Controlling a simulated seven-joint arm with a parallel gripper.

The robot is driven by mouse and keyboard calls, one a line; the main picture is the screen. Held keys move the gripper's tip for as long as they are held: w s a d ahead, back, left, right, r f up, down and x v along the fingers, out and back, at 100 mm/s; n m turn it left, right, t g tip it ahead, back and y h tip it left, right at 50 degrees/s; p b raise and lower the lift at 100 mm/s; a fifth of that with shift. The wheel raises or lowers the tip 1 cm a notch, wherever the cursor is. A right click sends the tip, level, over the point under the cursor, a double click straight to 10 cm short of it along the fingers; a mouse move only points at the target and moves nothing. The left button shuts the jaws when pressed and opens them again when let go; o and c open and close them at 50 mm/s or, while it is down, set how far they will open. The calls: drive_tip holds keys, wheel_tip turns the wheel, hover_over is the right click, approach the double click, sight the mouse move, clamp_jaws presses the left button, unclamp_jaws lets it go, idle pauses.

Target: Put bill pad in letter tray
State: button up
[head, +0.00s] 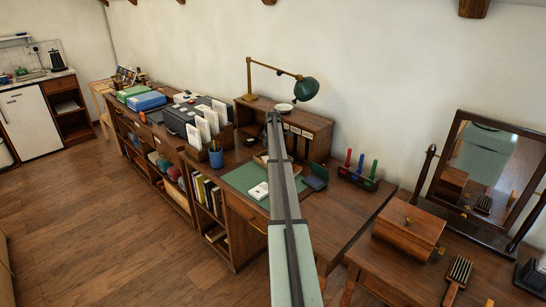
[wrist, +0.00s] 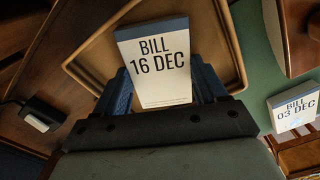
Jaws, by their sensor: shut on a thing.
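The bill pad (wrist: 155,92), white with a dark blue top edge and marked "BILL 16 DEC", is between the blue fingers of my gripper (wrist: 163,85) in the wrist view. My gripper is shut on it. A shallow wooden tray with a raised rim (wrist: 90,47), which looks like the letter tray, lies behind and below the pad. I cannot tell whether the pad touches its floor. In the head view the tray's edge (head: 260,160) shows beside my arm, which hides my gripper and the held pad.
A second pad marked "BILL 03 DEC" (wrist: 295,109) lies on the green mat (head: 240,178), right of the tray in the wrist view. A wooden shelf unit (head: 318,126) and green lamp (head: 305,88) stand behind. A pen cup (head: 216,158) is left; a rack of coloured stamps (head: 360,177) is right.

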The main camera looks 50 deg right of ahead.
drive_tip(key=o, duration=1.1)
drive_tip(key=shift+c, duration=0.2)
wheel_tip(320, 180, up, 12)
drive_tip(key=shift+r, duration=0.1)
